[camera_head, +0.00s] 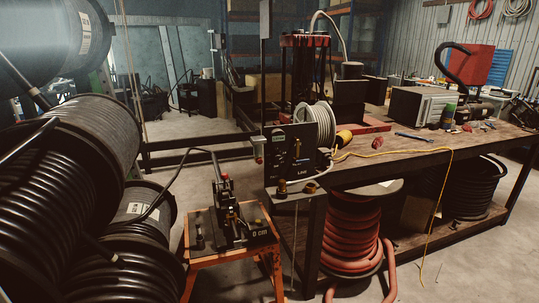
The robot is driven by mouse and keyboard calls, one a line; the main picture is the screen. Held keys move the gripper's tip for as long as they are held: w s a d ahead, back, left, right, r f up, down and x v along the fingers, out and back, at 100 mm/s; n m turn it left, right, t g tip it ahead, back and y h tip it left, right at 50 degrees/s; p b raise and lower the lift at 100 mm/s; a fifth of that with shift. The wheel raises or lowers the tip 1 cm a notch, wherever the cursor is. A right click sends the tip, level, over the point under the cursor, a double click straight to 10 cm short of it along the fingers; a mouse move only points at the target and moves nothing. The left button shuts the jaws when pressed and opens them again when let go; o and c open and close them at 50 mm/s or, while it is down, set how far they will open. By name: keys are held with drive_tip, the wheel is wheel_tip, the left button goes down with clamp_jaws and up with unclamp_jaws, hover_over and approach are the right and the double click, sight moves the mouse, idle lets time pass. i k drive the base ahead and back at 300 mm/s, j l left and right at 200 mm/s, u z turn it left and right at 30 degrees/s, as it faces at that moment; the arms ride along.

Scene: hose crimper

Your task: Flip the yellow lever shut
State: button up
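A black control panel (285,165) stands at the left end of the workbench. A small yellowish upright part (298,149) on its face may be the yellow lever; it is too small to tell whether it is open or shut. A black crimping device (228,212) with a lever-like upright and small red and brass-coloured parts sits on an orange stand (203,257) in front of the panel. My gripper is not in view.
The workbench (400,152) runs right, with a coiled pale hose (314,126) and a yellow cord (390,153) hanging over its edge. Large black hose reels (62,190) crowd the left. A red hose reel (350,232) stands under the bench. Bare floor shows at lower right.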

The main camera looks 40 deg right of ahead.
sight(296, 140)
drive_tip(key=z, duration=0.9)
